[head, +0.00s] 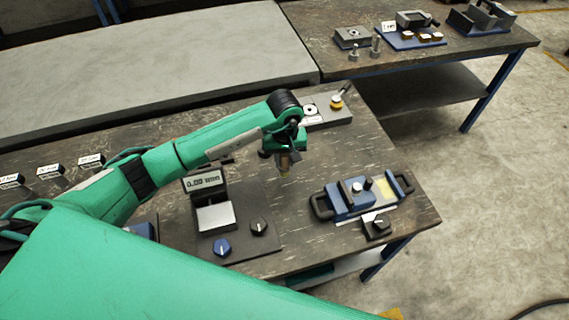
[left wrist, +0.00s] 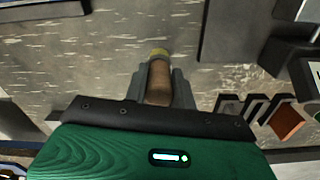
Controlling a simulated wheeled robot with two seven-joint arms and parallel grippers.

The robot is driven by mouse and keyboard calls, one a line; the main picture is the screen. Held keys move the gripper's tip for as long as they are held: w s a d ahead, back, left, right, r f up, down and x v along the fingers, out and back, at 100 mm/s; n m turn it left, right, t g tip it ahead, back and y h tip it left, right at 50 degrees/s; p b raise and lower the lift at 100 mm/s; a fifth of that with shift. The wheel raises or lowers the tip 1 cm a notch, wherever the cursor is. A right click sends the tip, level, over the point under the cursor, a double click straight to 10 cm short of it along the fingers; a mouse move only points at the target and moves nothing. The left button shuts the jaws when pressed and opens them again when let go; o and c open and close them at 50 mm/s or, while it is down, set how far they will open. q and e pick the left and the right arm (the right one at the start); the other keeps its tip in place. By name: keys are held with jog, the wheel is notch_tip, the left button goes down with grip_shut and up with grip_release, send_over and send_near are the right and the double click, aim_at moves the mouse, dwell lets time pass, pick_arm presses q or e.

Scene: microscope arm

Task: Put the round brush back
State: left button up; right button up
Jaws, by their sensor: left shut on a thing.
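My left gripper (head: 284,157) is shut on the round brush (left wrist: 159,82) above the middle of the dark workbench. In the left wrist view the brush is a short brown cylinder with a yellowish end. It sits between the two grey fingers of my left gripper (left wrist: 160,88) and points away from the palm. In the head view only a small tan part of the brush (head: 284,170) shows below the gripper. I cannot tell its bristles clearly. The brush is apart from the bench. My right gripper is not in view.
A display unit with a light plate (head: 214,215) stands left of the gripper, with blue (head: 221,247) and black knobs near it. A blue fixture with handles (head: 352,196) is at the right. A grey block (head: 326,110) is behind. Bare bench lies between.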

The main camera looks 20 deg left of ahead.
aim_at(285, 167)
pick_arm(q)
notch_tip(285, 167, down, 4)
jog(key=shift+r+p, duration=0.25)
jog(key=shift+p, duration=0.2)
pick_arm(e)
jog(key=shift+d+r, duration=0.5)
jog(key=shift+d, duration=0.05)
pick_arm(q)
jog(key=shift+f, duration=0.1)
jog(key=shift+f+b, duration=0.1)
jog(key=shift+b, duration=0.2)
jog(key=o, duration=1)
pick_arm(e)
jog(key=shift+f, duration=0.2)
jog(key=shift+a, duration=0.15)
